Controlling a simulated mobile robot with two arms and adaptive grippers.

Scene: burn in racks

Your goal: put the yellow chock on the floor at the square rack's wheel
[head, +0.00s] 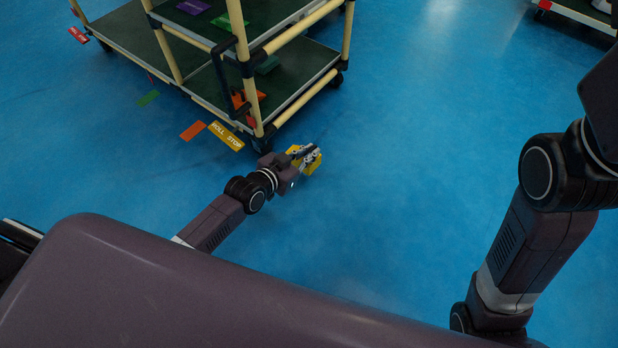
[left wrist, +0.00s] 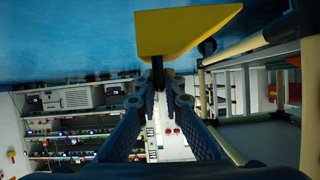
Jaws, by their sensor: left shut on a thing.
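The yellow chock (head: 314,165) is in my left gripper (head: 298,154), low by the floor, just right of the near corner of the cream-tubed rack (head: 298,100). In the left wrist view, the chock (left wrist: 185,32) is a yellow wedge at the fingertips of my left gripper (left wrist: 158,90), which is shut on it. The rack's near corner wheel (head: 262,145) is black and partly hidden behind my left gripper. A dark wheel (left wrist: 207,47) shows beside the chock in the left wrist view. I cannot tell whether the chock touches the floor. My right gripper is out of view.
Purple, green and orange pieces sit on the rack's shelves. The blue floor (head: 400,170) to the right is clear.

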